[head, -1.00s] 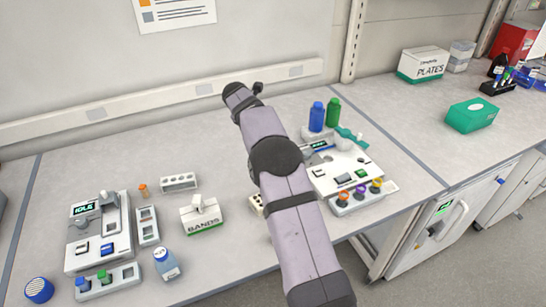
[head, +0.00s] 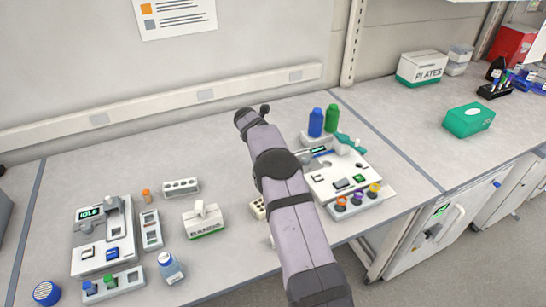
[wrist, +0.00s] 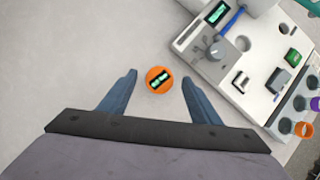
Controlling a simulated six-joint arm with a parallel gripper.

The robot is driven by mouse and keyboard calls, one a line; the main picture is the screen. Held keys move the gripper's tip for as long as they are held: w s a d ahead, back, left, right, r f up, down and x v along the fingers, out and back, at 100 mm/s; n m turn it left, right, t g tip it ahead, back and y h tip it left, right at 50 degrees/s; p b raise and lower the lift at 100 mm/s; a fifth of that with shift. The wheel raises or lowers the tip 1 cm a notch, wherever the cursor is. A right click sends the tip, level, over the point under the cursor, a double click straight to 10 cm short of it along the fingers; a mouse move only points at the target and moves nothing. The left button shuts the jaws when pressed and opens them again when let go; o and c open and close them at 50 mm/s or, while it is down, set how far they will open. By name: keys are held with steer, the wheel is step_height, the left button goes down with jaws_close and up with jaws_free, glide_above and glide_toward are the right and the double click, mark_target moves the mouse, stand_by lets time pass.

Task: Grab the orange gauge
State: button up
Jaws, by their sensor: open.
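The orange gauge (wrist: 158,86) is a round orange piece with a dark face and green display marks, seen from above in the wrist view on the pale bench. My gripper (wrist: 159,78) is open, with one blue-grey finger to the left of the gauge and one to the right, and a gap on each side. I cannot tell how far above the bench the fingertips are. In the head view, my arm hides the gauge and the gripper.
A white instrument (head: 338,178) with a knob and coloured caps stands right of the gauge, close to the right finger (wrist: 203,102). A "BANDS" box (head: 204,222), a white rack (head: 181,187) and an "IDLE" instrument (head: 100,237) are to the left.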

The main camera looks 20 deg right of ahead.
steer(key=shift+d+f, duration=0.1)
steer(key=shift+f, duration=0.15)
steer(key=c, duration=1.1)
steer(key=shift+w+r+b, duration=0.1)
steer(key=shift+r+b, duration=0.95)
steer(key=shift+r, duration=3.95)
